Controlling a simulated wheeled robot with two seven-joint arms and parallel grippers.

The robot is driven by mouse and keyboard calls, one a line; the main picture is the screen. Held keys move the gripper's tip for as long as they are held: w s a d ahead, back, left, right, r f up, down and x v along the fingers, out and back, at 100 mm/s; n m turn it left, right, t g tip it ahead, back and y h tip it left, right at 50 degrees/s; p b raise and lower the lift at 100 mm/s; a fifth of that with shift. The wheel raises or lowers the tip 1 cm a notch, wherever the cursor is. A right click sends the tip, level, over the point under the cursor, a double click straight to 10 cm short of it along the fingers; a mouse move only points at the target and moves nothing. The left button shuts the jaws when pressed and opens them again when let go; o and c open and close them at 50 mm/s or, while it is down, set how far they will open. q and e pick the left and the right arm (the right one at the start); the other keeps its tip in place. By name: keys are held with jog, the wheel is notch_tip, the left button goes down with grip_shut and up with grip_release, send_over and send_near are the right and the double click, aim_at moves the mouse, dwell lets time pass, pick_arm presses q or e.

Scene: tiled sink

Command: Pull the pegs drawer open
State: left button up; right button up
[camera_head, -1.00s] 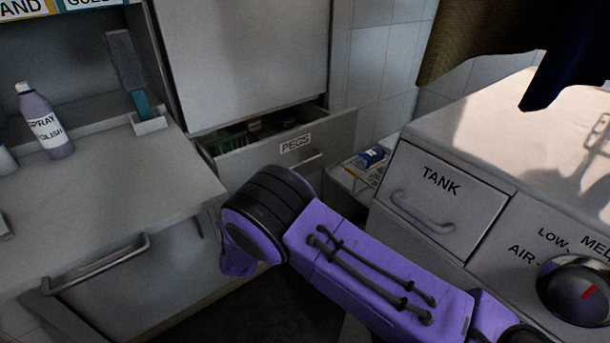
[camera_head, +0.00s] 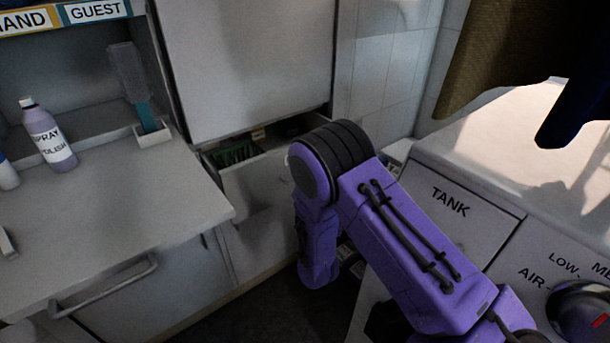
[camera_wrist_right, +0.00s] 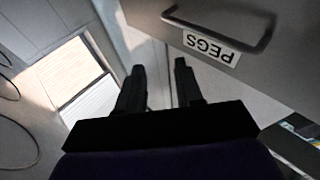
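The pegs drawer (camera_head: 258,187) stands partly open below a tall pale cabinet door in the head view; green and other small contents show inside. My right arm hides its label and handle there. In the right wrist view the drawer front (camera_wrist_right: 285,62) appears upside down, with the PEGS label (camera_wrist_right: 211,47) and a dark bar handle (camera_wrist_right: 262,42) at upper right. My right gripper (camera_wrist_right: 160,66) is open and empty, its two fingers apart. The handle is beyond and right of the fingertips, not between them. My left gripper is not in view.
A TANK drawer (camera_head: 455,208) is shut in the unit at right, close to my right arm. Dark cloth (camera_head: 510,60) hangs at upper right. Dark floor lies between the units.

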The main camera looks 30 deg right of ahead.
jog(key=s+a+f+m+t+y, duration=0.3)
jog(key=m+y, duration=0.5)
jog(key=m, duration=0.7)
jog(key=p+x, duration=0.1)
jog(key=x, duration=1)
jog(key=shift+w+a+r, duration=0.2)
jog(key=shift+w+r, duration=0.05)
jog(key=shift+w, duration=0.1)
grip_shut()
